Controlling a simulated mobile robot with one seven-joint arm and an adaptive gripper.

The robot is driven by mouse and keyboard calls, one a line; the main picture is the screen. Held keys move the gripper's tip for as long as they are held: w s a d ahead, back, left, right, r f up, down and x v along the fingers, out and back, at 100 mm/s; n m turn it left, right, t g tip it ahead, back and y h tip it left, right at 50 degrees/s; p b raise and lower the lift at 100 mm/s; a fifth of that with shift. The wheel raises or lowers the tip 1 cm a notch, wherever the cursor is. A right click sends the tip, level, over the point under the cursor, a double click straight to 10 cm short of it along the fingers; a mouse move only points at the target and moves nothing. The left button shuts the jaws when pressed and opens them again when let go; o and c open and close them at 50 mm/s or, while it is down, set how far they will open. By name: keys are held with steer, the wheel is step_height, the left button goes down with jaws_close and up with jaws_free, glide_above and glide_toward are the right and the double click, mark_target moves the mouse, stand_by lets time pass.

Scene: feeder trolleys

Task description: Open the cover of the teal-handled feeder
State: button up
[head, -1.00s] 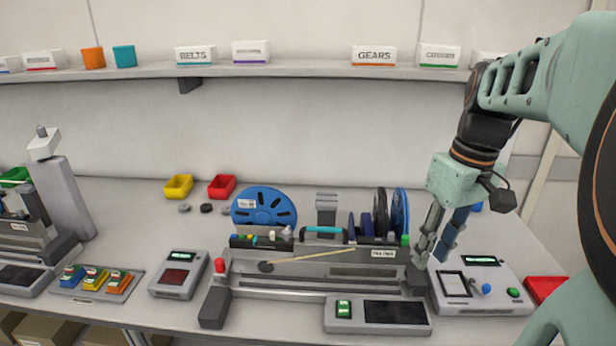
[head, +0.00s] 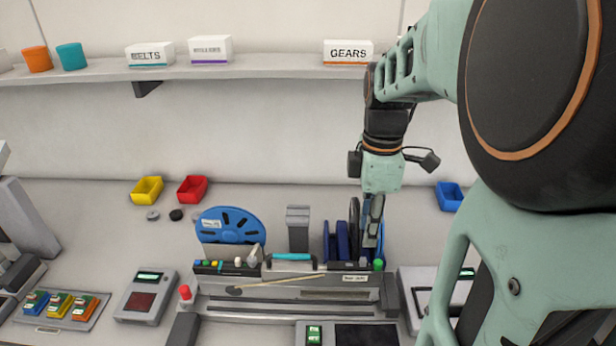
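The feeder (head: 345,282) with the teal handle (head: 292,257) sits on the bench in the lower middle of the head view. Its handle lies along the top edge, left of my gripper. The cover looks closed, but I see no clear gap either way. My gripper (head: 371,242) points down above the right end of the feeder, in front of the right-hand reels. Its fingers overlap in this view, so I cannot tell whether they are open. I see nothing held between them.
A blue reel (head: 230,225) stands behind the feeder on the left. A grey post (head: 298,228) stands behind the handle. A red-topped button (head: 185,293) is at the feeder's left end. A blue bin (head: 449,196) is at the back right. The shelf (head: 270,70) runs above.

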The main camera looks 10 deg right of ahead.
mark_target(363, 259)
step_height(363, 259, down, 8)
steer(key=shift+f, duration=0.25)
jaws_close()
stand_by(0.5)
